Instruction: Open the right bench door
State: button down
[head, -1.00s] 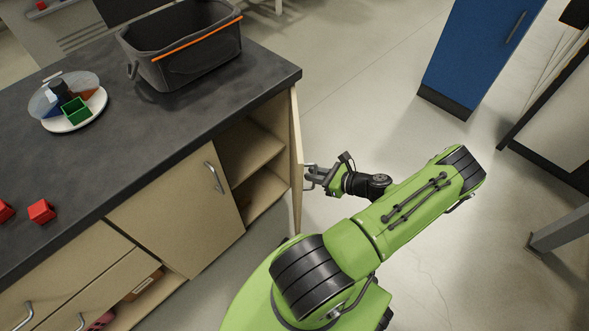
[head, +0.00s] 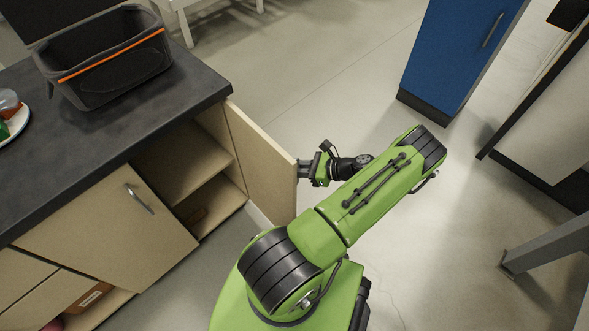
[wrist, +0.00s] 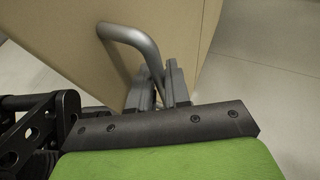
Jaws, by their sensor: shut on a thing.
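The right bench door (head: 259,160) stands swung out from the right end of the bench, and the shelved compartment behind it (head: 190,165) is exposed. My gripper (head: 303,169) is at the door's outer free edge, on the handle side. In the wrist view the bar handle (wrist: 128,38) curves out from the door panel (wrist: 75,45). My gripper's fingers (wrist: 160,88) are shut on the lower end of that handle. The handle itself is hidden in the head view.
The bench's other door (head: 120,225) is closed, with its own handle. A dark bin (head: 105,65) with an orange rim stripe stands on the worktop. A blue cabinet (head: 455,55) stands at the back right. Floor between bench and cabinet is clear.

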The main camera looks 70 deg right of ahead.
jog(key=shift+d, duration=0.2)
jog(key=c, duration=1.4)
grip_release()
jog(key=shift+c, duration=0.2)
jog(key=shift+s, duration=0.1)
jog(key=p+v, duration=0.2)
jog(key=v, duration=1.3)
jog(key=shift+s+r+p, duration=0.2)
jog(key=shift+p, duration=0.1)
